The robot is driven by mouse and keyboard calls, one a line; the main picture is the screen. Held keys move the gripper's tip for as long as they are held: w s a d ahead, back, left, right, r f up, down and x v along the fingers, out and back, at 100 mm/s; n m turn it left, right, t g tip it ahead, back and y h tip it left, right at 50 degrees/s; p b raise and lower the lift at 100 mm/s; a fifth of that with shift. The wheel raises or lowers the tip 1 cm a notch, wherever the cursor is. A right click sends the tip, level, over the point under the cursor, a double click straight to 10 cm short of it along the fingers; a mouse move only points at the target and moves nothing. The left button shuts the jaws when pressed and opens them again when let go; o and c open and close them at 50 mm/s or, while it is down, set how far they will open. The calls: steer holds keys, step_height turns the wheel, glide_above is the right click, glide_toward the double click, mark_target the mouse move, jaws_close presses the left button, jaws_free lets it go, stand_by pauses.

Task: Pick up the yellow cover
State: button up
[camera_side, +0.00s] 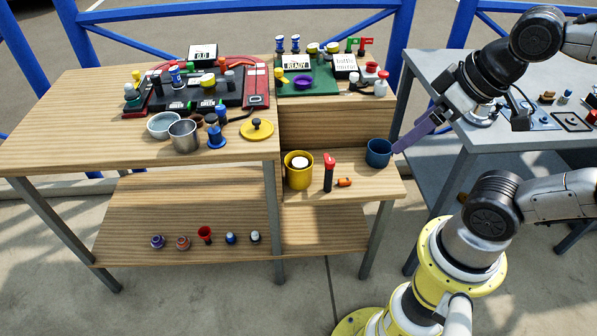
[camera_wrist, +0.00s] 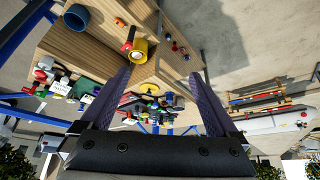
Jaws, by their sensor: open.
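The yellow cover (camera_side: 257,128) is a flat round lid with a dark knob. It lies on the upper wooden tabletop near its front right corner, and it also shows in the wrist view (camera_wrist: 150,88) between my fingers, farther off. My gripper (camera_side: 398,150) is open and empty. Its purple fingers point down-left, with the tips near the dark blue cup (camera_side: 379,153) in the side view, well to the right of the cover. In the wrist view my two fingers (camera_wrist: 162,73) are spread wide apart.
A grey metal cup (camera_side: 184,135), a pale bowl (camera_side: 163,125) and a blue knobbed piece (camera_side: 216,137) stand left of the cover. A yellow pot (camera_side: 299,170) and a red-topped black item (camera_side: 329,172) stand on the lower step. A green board (camera_side: 306,82) with parts lies behind.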

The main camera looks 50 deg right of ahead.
steer(key=c, duration=0.5)
